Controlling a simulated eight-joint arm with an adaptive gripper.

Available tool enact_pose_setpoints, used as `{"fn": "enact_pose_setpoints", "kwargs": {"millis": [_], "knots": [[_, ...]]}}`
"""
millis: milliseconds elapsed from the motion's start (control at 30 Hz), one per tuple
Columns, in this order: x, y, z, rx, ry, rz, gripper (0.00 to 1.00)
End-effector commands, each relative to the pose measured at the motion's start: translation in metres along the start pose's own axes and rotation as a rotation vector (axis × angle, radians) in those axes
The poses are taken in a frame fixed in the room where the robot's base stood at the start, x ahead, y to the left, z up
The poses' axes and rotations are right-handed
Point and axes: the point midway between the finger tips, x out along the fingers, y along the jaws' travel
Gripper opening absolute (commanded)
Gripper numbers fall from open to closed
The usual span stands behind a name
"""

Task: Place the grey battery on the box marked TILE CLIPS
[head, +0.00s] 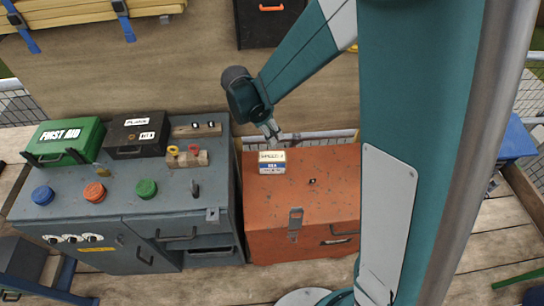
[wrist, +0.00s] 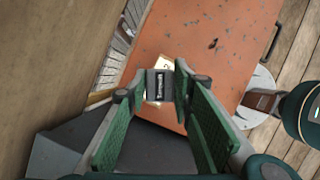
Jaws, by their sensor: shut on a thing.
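My gripper (head: 272,135) is above the orange-red chest, close over a small cream box with a blue band (head: 272,163) on its lid. The lettering on the box is too small to read surely. In the wrist view my gripper (wrist: 156,82) is shut on a small dark grey block, the grey battery (wrist: 158,91), with a pale label. The cream box (wrist: 163,63) shows partly behind the battery, which hides much of it. I cannot tell whether battery and box touch.
The orange-red chest (head: 330,200) has free room around the box and a small dark item (head: 312,181) on its lid. Left of it, a grey cabinet (head: 110,200) bears a green first aid case (head: 65,140), a black case (head: 137,136) and several coloured knobs.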

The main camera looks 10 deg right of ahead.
Motion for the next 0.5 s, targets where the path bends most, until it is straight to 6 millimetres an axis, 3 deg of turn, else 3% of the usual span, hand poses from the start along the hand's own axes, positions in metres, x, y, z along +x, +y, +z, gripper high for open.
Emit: {"fn": "enact_pose_setpoints", "kwargs": {"millis": [167, 500], "knots": [[0.007, 0.000, -0.003, 0.000, 0.000, 0.000, 0.09], [0.047, 0.000, -0.019, 0.001, 0.000, 0.000, 0.09]]}}
